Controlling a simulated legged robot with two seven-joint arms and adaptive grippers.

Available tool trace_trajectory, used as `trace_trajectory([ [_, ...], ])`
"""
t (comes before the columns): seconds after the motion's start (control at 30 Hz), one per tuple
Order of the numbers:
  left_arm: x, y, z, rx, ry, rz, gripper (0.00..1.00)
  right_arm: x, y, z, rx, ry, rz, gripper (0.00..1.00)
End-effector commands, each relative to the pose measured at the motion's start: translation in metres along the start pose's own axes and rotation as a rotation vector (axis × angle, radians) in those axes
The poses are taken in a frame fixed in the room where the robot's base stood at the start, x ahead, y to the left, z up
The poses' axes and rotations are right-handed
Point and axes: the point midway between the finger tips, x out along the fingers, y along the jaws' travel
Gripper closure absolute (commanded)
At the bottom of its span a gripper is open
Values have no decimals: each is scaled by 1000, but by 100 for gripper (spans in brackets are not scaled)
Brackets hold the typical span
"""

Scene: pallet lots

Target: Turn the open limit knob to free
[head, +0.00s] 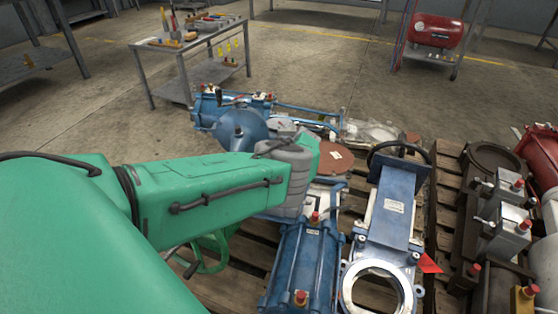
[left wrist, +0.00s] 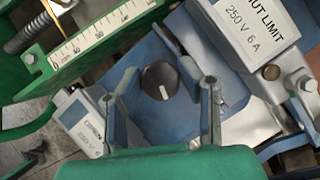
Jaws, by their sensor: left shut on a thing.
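In the left wrist view a dark round knob (left wrist: 160,80) with a short white pointer mark sits on a blue surface. The mark points toward the bottom of the picture. My left gripper (left wrist: 160,78) is shut on the knob, one finger on each side of it. A grey box (left wrist: 82,125) at lower left carries a label that seems to start with OPEN. Another box (left wrist: 262,25) at upper right has a label ending in UT LIMIT. In the head view my green left arm hides its gripper and the knob. My right gripper does not show.
Blue valves with cylinders (head: 305,255) and a ring-ended gate valve (head: 388,215) lie on a wooden pallet. A green scale bar (left wrist: 100,45) runs close by in the wrist view.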

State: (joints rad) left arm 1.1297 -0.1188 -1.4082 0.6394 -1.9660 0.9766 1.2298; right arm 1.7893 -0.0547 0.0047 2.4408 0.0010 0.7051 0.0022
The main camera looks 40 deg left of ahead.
Motion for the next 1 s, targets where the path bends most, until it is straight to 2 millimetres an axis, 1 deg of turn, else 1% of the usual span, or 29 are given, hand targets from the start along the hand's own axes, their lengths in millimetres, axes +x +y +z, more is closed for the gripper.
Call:
trace_trajectory([
  [0.03, 1, 0, -4, -15, 6, 12, 96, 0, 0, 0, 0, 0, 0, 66],
  [0.3, 1, 0, -4, -78, 9, 42, 96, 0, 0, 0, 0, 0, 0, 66],
  [0.77, 0, -2, -6, -88, 12, 43, 96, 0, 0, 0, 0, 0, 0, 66],
  [0.8, 0, -2, -6, -88, 12, 43, 57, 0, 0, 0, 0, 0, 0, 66],
  [0.83, 0, -2, -6, -88, 12, 43, 48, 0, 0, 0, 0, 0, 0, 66],
  [1.0, 0, -1, -4, -89, 9, 43, 48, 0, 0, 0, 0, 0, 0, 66],
])
